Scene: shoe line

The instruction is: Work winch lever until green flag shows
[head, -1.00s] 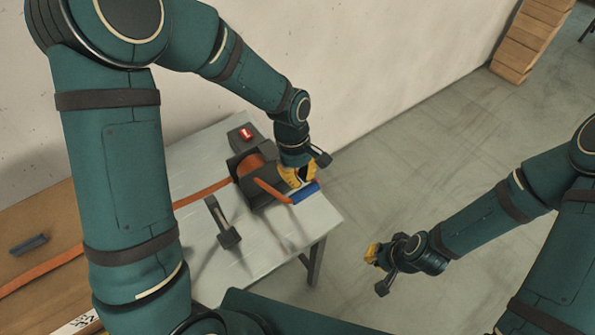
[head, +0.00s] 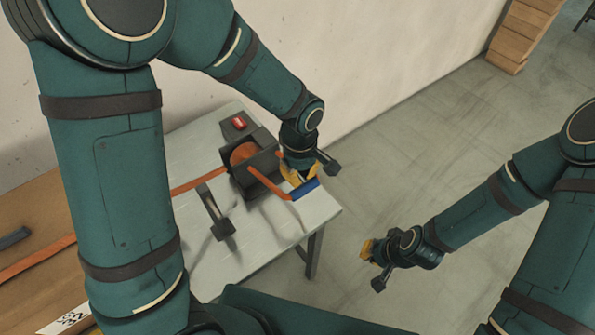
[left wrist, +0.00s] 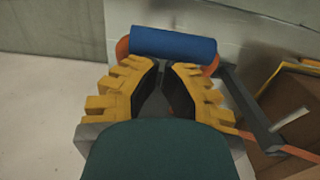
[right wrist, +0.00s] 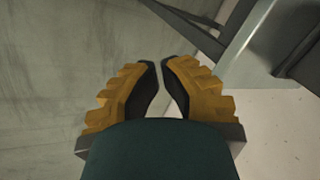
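The winch (head: 236,180) is a dark housing with an orange strap drum on the pale table. Its orange lever (head: 268,184) slants toward the table's right edge and ends in a blue handle (head: 304,189). A small dark box behind the winch shows a red flag (head: 238,124); no green is visible. My left gripper (head: 297,174) is close behind the handle. In the left wrist view, its fingers (left wrist: 165,65) nearly meet, and the blue handle (left wrist: 173,42) lies crosswise just beyond the tips, not between them. My right gripper (head: 367,250) hangs over open floor, fingers (right wrist: 163,62) nearly meeting, empty.
An orange strap (head: 200,183) runs left from the winch. A dark T-shaped bar (head: 216,212) stands in front of it on the table (head: 265,240). A brown bench (head: 30,270) adjoins on the left. A wall stands close behind. The floor right is clear up to stacked crates (head: 525,35).

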